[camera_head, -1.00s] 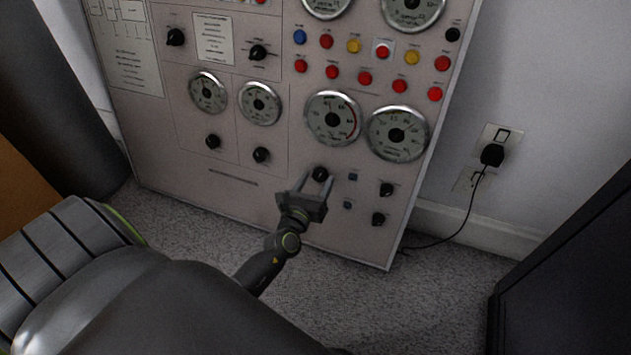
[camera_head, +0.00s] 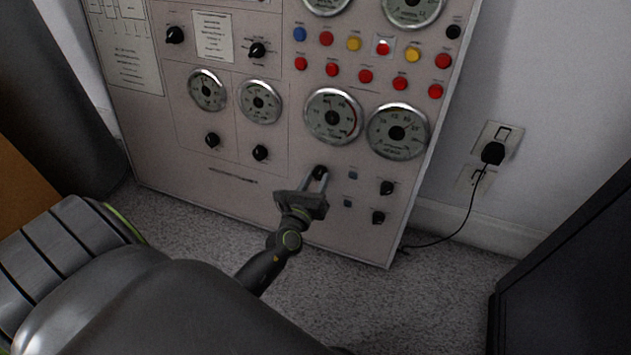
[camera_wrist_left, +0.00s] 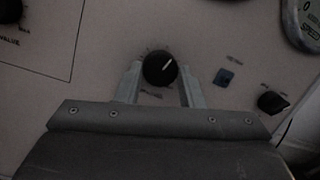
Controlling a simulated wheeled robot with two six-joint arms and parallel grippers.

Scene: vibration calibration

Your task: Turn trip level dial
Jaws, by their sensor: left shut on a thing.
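A black dial (camera_head: 319,172) with a pale pointer line sits on the lower part of the grey control panel (camera_head: 230,185). In the left wrist view the dial (camera_wrist_left: 160,68) sits between my fingertips, its pointer aimed up and right; its label is too blurred to read. My left gripper (camera_head: 313,183) reaches the panel from below. It is shut on the dial, one finger on each side, as the left wrist view (camera_wrist_left: 160,80) also shows. My right gripper is not in view.
Round gauges (camera_head: 333,116) sit above the dial, with rows of coloured buttons higher up. Small blue buttons and black knobs (camera_head: 386,188) are close on the right. A plugged cord (camera_head: 470,210) hangs beside the panel. A dark cabinet (camera_head: 570,270) stands at right.

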